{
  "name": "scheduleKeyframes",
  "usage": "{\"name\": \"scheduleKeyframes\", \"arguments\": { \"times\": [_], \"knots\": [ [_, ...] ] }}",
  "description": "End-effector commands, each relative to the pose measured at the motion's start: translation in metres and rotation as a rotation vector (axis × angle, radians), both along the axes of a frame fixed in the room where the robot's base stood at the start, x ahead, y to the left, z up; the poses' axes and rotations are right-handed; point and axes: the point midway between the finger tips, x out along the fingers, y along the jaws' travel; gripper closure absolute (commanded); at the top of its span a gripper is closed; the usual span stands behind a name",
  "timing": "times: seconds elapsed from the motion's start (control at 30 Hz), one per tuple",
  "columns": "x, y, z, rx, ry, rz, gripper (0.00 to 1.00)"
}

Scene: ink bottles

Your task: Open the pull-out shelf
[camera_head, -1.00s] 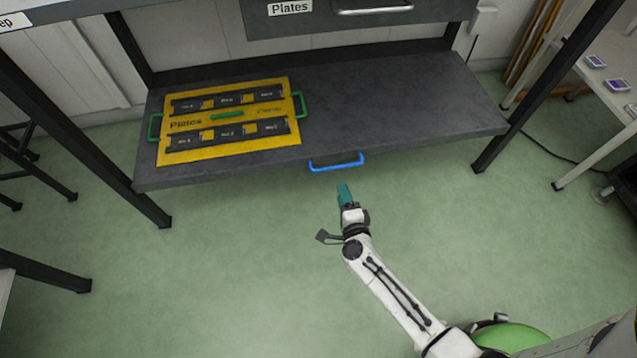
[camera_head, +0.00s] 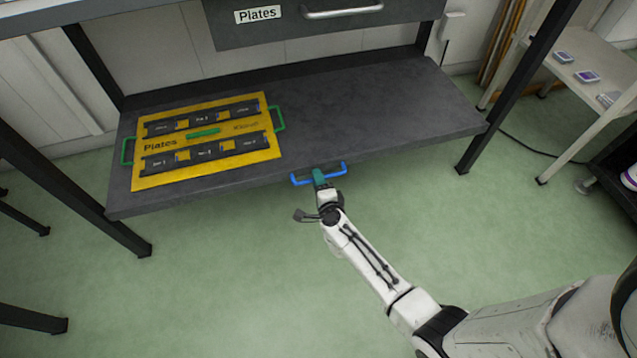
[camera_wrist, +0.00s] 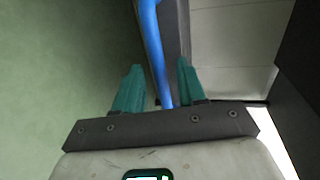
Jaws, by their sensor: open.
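The pull-out shelf (camera_head: 360,115) is a dark grey board low between black legs. A blue handle (camera_head: 336,171) is fixed to its front edge. My gripper (camera_head: 319,175) is at the handle's middle, and its teal fingers overlap the bar in the head view. In the wrist view the blue handle bar (camera_wrist: 153,45) runs between the two teal fingers of my gripper (camera_wrist: 158,88). The fingers are apart, with a gap on each side of the bar. The fingertips partly cover the handle in the head view.
A yellow Plates tray (camera_head: 205,165) with green handles lies on the shelf's left part. Above is a grey drawer (camera_head: 320,20) labelled Plates. A black leg (camera_head: 500,110) stands at right, beside a white side table (camera_head: 585,75). The green floor (camera_head: 220,270) in front is clear.

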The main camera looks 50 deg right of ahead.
Motion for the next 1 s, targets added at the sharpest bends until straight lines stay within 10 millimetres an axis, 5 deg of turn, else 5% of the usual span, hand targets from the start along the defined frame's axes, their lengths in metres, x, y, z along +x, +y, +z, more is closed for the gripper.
{"name": "scheduleKeyframes", "arguments": {
  "times": [0.17,0.6,1.0],
  "knots": [
    [0.0000,0.0000,0.0003,0.000,0.000,0.000,0.60],
    [-0.0002,0.0002,0.0003,0.000,0.000,0.000,1.00],
    [-0.0002,0.0004,0.0000,0.000,0.000,0.000,1.00]
  ]
}}
